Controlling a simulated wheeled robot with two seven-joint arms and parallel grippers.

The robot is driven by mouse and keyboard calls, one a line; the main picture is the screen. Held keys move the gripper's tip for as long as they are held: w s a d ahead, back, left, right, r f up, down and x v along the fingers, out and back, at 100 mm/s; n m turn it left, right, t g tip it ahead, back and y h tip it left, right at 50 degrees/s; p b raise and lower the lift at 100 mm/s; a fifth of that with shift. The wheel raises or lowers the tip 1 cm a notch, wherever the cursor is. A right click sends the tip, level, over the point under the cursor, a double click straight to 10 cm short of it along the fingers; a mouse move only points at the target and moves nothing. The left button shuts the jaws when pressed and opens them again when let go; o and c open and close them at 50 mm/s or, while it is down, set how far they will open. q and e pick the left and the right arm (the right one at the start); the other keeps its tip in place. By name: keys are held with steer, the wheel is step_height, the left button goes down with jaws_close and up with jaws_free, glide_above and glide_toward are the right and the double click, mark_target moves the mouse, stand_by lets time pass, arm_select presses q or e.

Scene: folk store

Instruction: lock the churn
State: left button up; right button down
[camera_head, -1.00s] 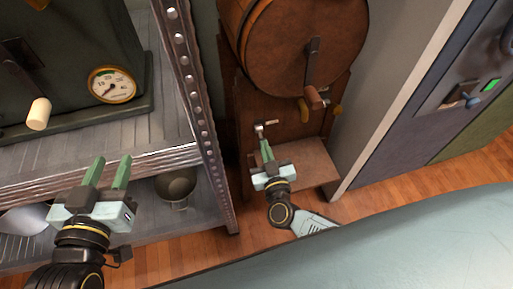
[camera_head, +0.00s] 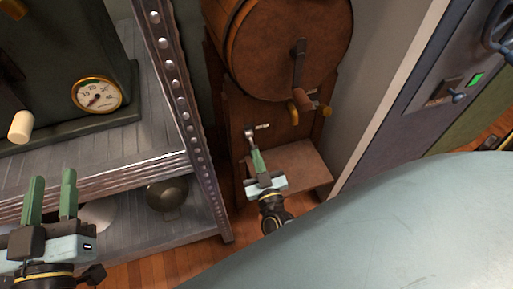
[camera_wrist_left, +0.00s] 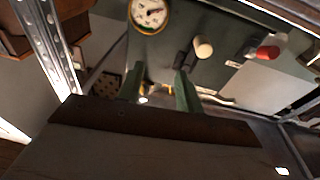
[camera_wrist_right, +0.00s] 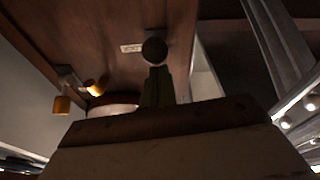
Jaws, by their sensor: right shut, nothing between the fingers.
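The churn (camera_head: 292,50) is a wooden barrel with a crank arm (camera_head: 300,62) on its round face, held in a wooden stand (camera_head: 241,104). A small metal lever (camera_head: 249,133) sits low on the stand's front, beside a small pale label (camera_head: 262,126). In the right wrist view a dark round knob (camera_wrist_right: 154,50) shows right of the label (camera_wrist_right: 131,47). My right gripper (camera_head: 256,153) is shut and empty. Its tips are just below the lever; I cannot tell whether they touch. My left gripper (camera_head: 52,178) is open and empty in front of the shelf at the left.
A metal shelf (camera_head: 165,148) with a perforated post stands left of the churn. It bears a dark green machine with a dial (camera_head: 97,95), and a metal pot (camera_head: 166,194) lies below. A grey cabinet (camera_head: 415,100) stands at right. The stand's low ledge (camera_head: 300,168) is bare.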

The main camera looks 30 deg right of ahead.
arm_select(q)
steer(key=shift+f, duration=0.1)
